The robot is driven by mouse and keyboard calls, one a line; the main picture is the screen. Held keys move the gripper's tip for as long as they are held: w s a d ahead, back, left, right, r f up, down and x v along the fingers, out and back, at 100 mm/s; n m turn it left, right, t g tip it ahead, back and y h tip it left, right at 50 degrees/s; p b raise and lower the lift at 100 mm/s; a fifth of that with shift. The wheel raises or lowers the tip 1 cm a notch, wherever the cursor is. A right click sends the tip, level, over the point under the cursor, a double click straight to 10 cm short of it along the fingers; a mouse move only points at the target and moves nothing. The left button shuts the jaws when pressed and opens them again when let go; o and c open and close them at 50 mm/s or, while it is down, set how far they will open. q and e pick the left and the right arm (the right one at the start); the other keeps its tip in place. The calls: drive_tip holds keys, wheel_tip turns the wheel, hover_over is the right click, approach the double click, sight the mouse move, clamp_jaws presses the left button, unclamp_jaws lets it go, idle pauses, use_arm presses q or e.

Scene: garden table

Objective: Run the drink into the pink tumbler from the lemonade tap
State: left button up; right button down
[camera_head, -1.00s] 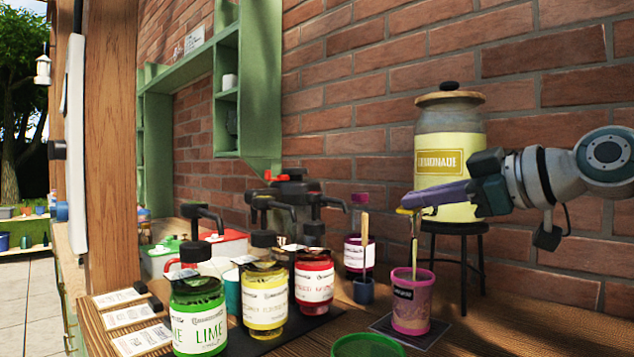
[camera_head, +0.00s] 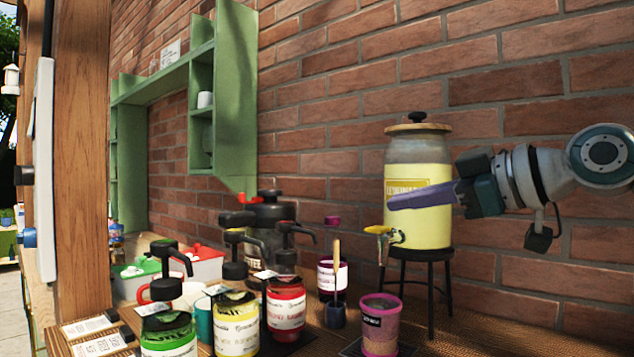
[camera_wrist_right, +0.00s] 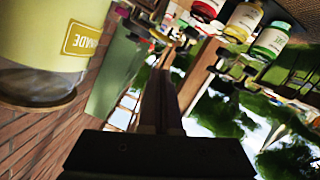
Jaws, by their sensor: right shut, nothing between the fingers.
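The lemonade dispenser (camera_head: 430,160), a jar of pale yellow drink with a wooden lid, stands on a black stool (camera_head: 431,285). Its yellow-handled tap (camera_head: 378,230) sticks out to the left, and no stream shows below it. In the right wrist view the dispenser (camera_wrist_right: 40,50) is at the left. My left gripper is out of view.
Green, yellow and red syrup bottles (camera_head: 286,305) with black pumps stand left of the tumbler. A small pot with a wooden stick (camera_head: 335,312) and a purple-capped bottle (camera_head: 325,275) stand between. The brick wall (camera_head: 520,80) closes the back.

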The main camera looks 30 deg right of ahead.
drive_tip(key=b+v, duration=0.1)
drive_tip(key=v, duration=0.5)
drive_tip(key=shift+s+d, duration=0.1)
drive_tip(key=shift+s, duration=0.05)
idle(0.4)
